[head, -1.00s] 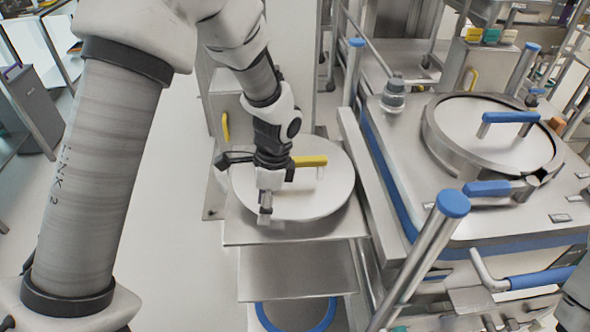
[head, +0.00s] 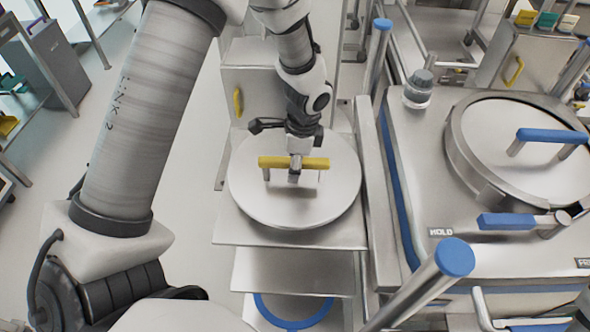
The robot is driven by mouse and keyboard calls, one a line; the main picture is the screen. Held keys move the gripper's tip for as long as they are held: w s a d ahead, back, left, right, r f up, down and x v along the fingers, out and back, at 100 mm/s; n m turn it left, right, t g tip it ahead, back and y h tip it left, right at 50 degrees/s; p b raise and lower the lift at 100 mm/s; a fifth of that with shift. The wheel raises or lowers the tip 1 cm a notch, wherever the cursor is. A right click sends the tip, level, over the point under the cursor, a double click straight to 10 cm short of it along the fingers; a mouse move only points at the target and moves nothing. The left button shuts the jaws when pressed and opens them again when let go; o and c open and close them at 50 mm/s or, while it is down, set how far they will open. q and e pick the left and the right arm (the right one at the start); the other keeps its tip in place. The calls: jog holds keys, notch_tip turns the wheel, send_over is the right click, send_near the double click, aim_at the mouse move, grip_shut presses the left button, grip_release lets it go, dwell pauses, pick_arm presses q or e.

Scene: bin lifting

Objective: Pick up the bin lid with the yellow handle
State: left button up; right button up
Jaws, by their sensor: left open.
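The round metal lid (head: 320,205) lies flat on the top shelf of a metal stand. Its yellow handle (head: 313,163) runs left to right across its middle, raised on short posts. My left gripper (head: 295,172) points down at the middle of the handle, with a fingertip in front of the bar. It is open, and part of the handle is hidden behind it. I cannot tell whether the fingers touch the bar. My right gripper is not in view.
The metal stand (head: 235,228) has a lower shelf, with a blue ring (head: 292,318) below. At right stands a large machine with a round cover with a blue handle (head: 552,135) and a blue-capped post (head: 455,257). The floor at left is mostly clear.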

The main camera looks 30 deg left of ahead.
pick_arm(q)
jog(key=shift+w+f, duration=0.2)
jog(key=shift+w, duration=0.05)
jog(key=shift+s+r, duration=0.3)
jog(key=shift+s, duration=0.2)
jog(key=shift+w+f, duration=0.35)
jog(key=shift+f, duration=0.05)
jog(key=shift+s, duration=0.1)
jog(key=shift+s+r, duration=0.1)
jog(key=shift+c, duration=0.3)
grip_shut()
